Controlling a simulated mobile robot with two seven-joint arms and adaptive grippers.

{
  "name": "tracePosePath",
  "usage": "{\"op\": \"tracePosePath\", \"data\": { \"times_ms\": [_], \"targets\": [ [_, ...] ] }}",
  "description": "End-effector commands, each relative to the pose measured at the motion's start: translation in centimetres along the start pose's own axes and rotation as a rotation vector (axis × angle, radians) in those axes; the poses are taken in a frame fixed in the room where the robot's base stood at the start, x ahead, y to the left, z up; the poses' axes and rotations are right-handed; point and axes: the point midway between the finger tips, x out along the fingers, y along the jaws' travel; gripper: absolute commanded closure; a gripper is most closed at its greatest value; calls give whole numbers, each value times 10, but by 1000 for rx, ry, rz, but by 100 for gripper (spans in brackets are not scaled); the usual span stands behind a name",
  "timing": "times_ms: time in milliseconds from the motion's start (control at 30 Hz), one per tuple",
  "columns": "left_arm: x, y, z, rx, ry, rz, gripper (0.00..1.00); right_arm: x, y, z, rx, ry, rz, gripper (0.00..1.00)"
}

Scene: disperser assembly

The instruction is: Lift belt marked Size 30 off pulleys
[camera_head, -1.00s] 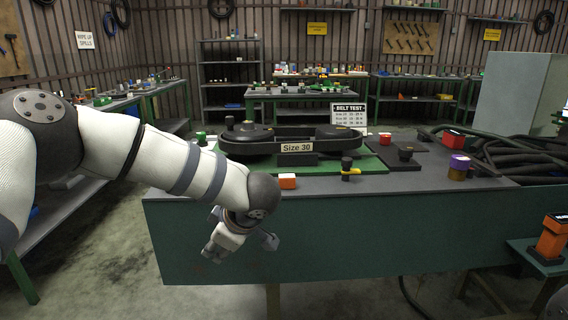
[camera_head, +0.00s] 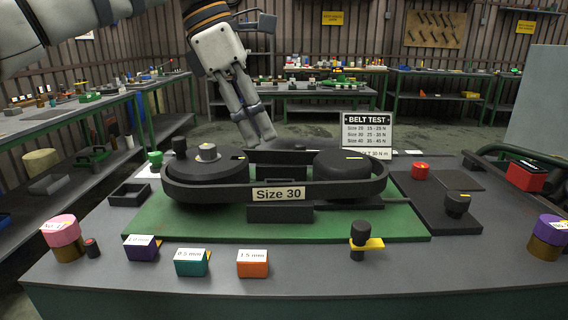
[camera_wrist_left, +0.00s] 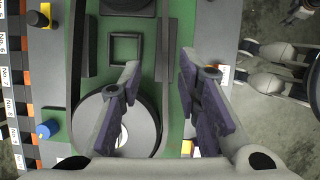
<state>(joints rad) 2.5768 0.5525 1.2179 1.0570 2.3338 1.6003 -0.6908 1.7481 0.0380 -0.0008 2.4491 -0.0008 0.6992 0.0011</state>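The black belt (camera_head: 350,192) with its "Size 30" label (camera_head: 278,194) loops around two dark pulleys, a left one (camera_head: 207,170) and a right one (camera_head: 342,163), above a green base (camera_head: 170,226). My left gripper (camera_head: 257,140) points down at the far side of the belt, between the pulleys. In the left wrist view the gripper (camera_wrist_left: 160,95) has its fingers wide apart, with a pulley (camera_wrist_left: 138,130) partly behind the left finger. I cannot tell whether the fingers touch the belt.
A belt test sign (camera_head: 367,132) stands behind the right pulley. Purple (camera_head: 141,248), teal (camera_head: 191,263) and orange (camera_head: 252,264) blocks line the front of the table. A black knob with a yellow bar (camera_head: 359,242) stands front right. An open black tray (camera_head: 130,194) lies at left.

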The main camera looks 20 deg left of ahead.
Motion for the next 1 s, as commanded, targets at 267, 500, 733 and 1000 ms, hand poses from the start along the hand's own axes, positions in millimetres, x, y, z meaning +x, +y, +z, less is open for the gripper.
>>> {"op": "tracePosePath", "data": {
  "times_ms": [267, 500, 733, 1000],
  "targets": [
    [51, 0, -2, -3, 5, -3, 69, 5, 0, 3, 0, -13, 1, 60],
    [94, -4, -5, -3, 5, -3, 69, 5, 0, 2, -1, -13, 1, 60],
    [100, -4, -5, -3, 3, -1, 69, 5, 0, 2, 0, -12, 1, 60],
    [100, -4, -5, -3, 3, 0, 100, 5, 0, 2, 0, -13, 1, 60]
  ]
}}
